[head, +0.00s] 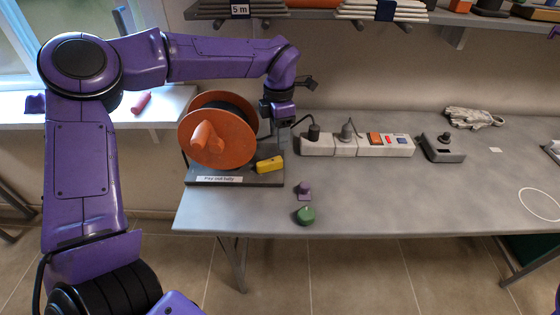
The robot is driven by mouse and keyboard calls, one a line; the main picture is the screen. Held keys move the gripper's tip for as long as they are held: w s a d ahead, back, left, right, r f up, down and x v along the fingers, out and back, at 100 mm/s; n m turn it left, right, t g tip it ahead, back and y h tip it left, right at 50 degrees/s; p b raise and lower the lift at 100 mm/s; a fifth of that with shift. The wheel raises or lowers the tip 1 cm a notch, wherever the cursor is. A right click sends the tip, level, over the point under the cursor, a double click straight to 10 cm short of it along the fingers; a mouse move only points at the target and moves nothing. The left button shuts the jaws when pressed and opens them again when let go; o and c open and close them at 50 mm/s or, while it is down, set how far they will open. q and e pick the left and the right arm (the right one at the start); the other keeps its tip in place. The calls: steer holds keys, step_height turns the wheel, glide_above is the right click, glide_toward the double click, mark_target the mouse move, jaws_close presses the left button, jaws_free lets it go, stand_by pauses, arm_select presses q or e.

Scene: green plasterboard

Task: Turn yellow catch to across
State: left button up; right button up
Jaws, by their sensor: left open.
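The yellow catch (270,165) is a small block on the dark base (240,180) of the cable reel (216,137), at its right. It looks slightly tilted in the picture; I cannot tell its exact setting. The reel has an orange drum with an orange knob facing me. My left gripper (278,138) reaches down from above, just behind and above the catch, beside the drum. It is open and holds nothing; its fingertips are small and partly unclear. I see no contact with the catch. My right gripper is not in view.
A power strip (385,145) with plugs lies behind, right of the gripper. A grey box with a knob (443,148), a glove (474,118), a purple piece (304,190) and a green knob (306,215) are on the bench. A shelf (330,14) overhangs the back.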

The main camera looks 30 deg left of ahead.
mark_target(278, 159)
arm_select(q)
step_height(278, 159, down, 9)
steer(key=shift+s+r+p, duration=0.1)
steer(key=shift+p, duration=0.35)
steer(key=shift+c, duration=0.3)
